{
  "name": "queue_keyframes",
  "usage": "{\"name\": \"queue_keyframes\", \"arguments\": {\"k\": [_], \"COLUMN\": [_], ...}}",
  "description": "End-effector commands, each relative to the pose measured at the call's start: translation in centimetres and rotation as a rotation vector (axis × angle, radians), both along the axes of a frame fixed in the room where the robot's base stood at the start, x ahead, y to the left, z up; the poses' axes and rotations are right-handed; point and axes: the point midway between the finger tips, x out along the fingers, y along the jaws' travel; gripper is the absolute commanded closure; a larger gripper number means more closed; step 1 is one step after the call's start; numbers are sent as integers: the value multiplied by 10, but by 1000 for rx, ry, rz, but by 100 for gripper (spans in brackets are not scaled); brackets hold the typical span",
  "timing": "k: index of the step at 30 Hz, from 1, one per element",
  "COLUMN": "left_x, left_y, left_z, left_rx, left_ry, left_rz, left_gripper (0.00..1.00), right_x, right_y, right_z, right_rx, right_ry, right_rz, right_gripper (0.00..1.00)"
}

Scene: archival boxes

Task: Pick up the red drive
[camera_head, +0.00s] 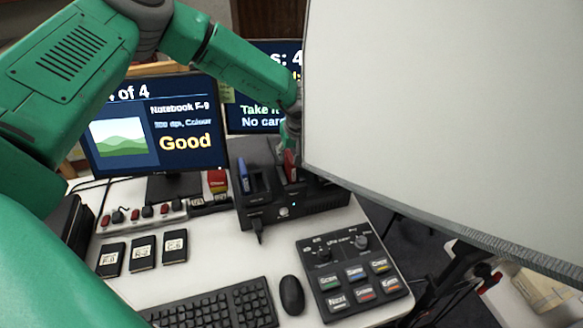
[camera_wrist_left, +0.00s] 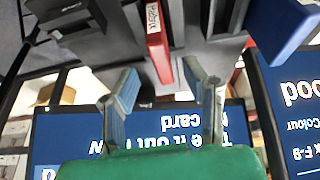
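The red drive (camera_head: 290,166) stands upright in a slot of the black dock (camera_head: 310,203) on the desk. It also shows in the left wrist view (camera_wrist_left: 157,42), with a white label on its edge. My left gripper (camera_head: 289,140) is just above and behind the red drive in the head view, partly hidden by a pale panel. In the left wrist view my left gripper (camera_wrist_left: 160,72) is open, its two fingers apart, with the drive's end lined up between the fingertips. I cannot tell whether they touch it. My right gripper is not in view.
A blue drive (camera_head: 243,175) stands in the dock left of the red one. The large pale panel (camera_head: 440,110) covers the upper right. Monitors (camera_head: 155,125) stand behind. A keyboard (camera_head: 215,305), mouse (camera_head: 291,294) and button panel (camera_head: 352,272) fill the desk front.

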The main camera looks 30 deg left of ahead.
Motion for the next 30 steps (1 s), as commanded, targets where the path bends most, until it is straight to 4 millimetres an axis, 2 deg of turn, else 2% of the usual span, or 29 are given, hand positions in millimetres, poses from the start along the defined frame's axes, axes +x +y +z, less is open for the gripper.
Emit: {"name": "queue_keyframes", "arguments": {"k": [7, 16, 17, 18, 20, 30], "left_x": [5, 7, 7, 7, 7, 7], "left_y": [9, 10, 10, 11, 12, 13], "left_z": [-32, -37, -37, -37, -38, -37], "left_rx": [4, 4, 3, 3, 3, 3], "left_ry": [1, -1, -1, -1, 0, 0], "left_rz": [0, -1, -1, -1, -1, 0], "left_gripper": [60, 60, 67, 81, 100, 100], "right_x": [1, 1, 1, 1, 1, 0], "right_y": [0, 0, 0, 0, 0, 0], "right_z": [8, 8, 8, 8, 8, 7], "right_rx": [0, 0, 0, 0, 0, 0], "right_ry": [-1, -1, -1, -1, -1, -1], "right_rz": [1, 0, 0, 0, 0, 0], "right_gripper": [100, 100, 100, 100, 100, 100]}}
